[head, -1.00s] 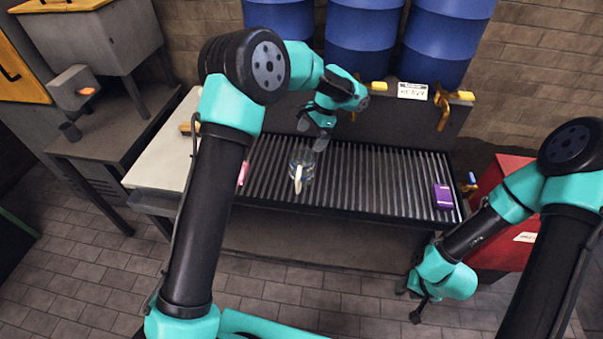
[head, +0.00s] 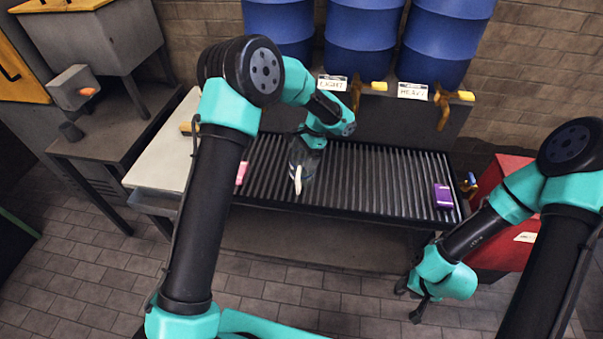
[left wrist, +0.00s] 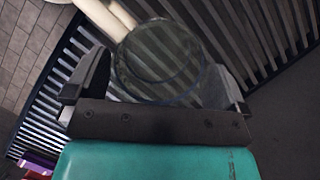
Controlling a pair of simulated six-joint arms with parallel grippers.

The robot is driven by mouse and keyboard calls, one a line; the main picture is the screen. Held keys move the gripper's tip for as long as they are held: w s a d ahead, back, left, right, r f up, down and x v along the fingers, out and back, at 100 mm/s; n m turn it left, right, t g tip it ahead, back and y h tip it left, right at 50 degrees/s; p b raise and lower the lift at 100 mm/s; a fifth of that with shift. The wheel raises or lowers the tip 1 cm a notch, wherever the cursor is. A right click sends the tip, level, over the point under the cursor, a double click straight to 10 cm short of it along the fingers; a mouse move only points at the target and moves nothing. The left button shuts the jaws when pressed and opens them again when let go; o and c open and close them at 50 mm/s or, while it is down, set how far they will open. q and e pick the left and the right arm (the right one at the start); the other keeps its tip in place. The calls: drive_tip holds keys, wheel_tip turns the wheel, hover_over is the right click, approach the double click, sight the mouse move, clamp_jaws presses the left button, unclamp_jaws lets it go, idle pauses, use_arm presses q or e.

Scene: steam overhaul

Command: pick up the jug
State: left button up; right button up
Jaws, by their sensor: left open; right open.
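The jug (head: 301,172) is clear with a pale handle, and stands on the slatted bench top (head: 370,185) in the head view. My left gripper (head: 305,152) is at the jug from behind, its fingers hard to make out there. In the left wrist view the jug (left wrist: 160,58) lies between the open fingers of my left gripper (left wrist: 158,92), one finger on each side; I cannot tell whether they touch it. The handle (left wrist: 105,15) points away from the gripper. My right gripper (head: 425,295) is open and empty, low in front of the bench's right end.
A pink block (head: 241,173) lies left of the jug and a purple block (head: 443,196) at the bench's right end. Blue drums (head: 362,40) with taps stand behind. A red cabinet (head: 490,235) is at the right. The slats between jug and purple block are clear.

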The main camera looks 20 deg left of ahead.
use_arm(q)
drive_tip(key=shift+s+a+f, duration=0.15)
drive_tip(key=shift+a+f, duration=0.05)
drive_tip(key=shift+f, duration=0.45)
drive_tip(key=shift+c, duration=0.4)
drive_tip(key=c, duration=1)
drive_tip(key=shift+r, duration=0.1)
drive_tip(key=shift+r, duration=0.45)
wheel_tip(320, 180, up, 3)
drive_tip(key=shift+f, duration=0.1)
drive_tip(key=s+d+r, duration=0.1)
drive_tip(key=s+d, duration=0.3)
drive_tip(key=s, duration=1.1)
drive_tip(key=shift+s+d, duration=0.15)
drive_tip(key=shift+s, duration=0.1)
